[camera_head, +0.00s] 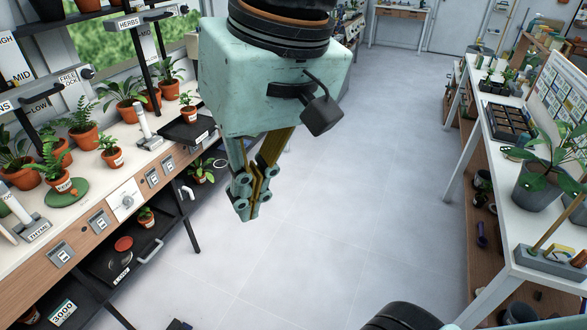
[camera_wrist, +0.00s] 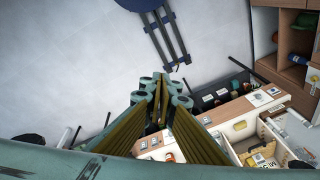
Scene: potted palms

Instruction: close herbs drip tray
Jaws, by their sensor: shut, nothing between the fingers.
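My gripper (camera_head: 245,212) is shut and empty, pointing down over the open floor to the right of the left bench. In the wrist view its fingertips (camera_wrist: 161,84) are together with nothing between them. A sign reading HERBS (camera_head: 129,22) is on the shelf frame above the left bench. Below it, a flat black tray (camera_head: 184,132) with a white label juts past the bench's front edge. The label is too small to read, so I cannot tell for sure that this is the herbs drip tray. My gripper is apart from the tray, nearer the camera and lower right.
The left bench (camera_head: 88,203) holds several potted plants. A lower black tray with a grey handle (camera_head: 151,251) sits beneath it. The right bench (camera_head: 520,226) carries seed trays and a large potted plant (camera_head: 536,187). The floor (camera_head: 340,215) between is clear.

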